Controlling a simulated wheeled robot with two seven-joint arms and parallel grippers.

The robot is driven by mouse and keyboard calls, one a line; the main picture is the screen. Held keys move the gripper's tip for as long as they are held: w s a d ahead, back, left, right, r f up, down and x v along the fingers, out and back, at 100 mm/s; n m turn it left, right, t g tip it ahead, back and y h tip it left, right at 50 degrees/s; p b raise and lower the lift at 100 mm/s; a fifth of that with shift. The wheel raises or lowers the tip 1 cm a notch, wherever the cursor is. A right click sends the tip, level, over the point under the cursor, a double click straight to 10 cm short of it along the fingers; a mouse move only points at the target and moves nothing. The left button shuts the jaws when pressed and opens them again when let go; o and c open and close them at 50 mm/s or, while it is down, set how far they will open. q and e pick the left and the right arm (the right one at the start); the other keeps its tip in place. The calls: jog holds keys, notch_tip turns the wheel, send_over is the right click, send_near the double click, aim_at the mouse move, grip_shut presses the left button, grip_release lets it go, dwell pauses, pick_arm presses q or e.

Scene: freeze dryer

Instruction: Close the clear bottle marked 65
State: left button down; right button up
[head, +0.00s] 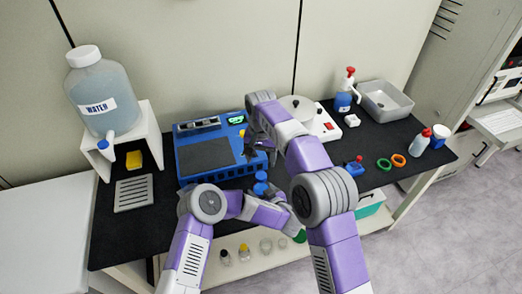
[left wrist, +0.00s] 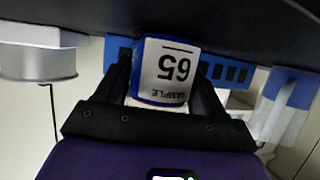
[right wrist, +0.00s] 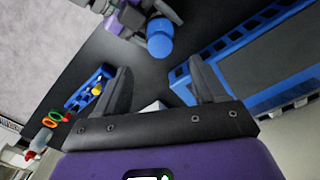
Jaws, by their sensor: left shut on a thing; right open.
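The bottle labelled SAMPLE 65 (left wrist: 165,72) is between the fingers of my left gripper (left wrist: 163,85), which is shut on it; the label appears upside down in the left wrist view. In the head view, blue round parts at the bottle (head: 260,188) show in front of the blue machine. The right wrist view shows a blue round top (right wrist: 160,45) beside my left gripper. I cannot tell whether a cap is seated on the bottle. My right gripper (head: 250,148) is open and empty, over the machine's front right, apart from the bottle; its fingers also show in the right wrist view (right wrist: 160,90).
The blue machine (head: 207,155) stands at the table's back. A white round-topped device (head: 322,123) is right of it. A small blue rack (head: 354,168), green ring (head: 383,163) and orange ring (head: 398,160) lie to the right. A water tank (head: 103,95) stands left.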

notch_tip(320, 180, up, 4)
jog(key=shift+f, duration=0.15)
pick_arm(q)
jog(key=shift+c, duration=0.2)
grip_release()
jog(key=p+v, duration=0.1)
jog(key=v, duration=0.6)
jog(key=shift+s+d+r, duration=0.1)
jog(key=shift+s+d, duration=0.05)
jog(key=shift+s, duration=0.05)
pick_arm(e)
jog(key=shift+r, duration=0.5)
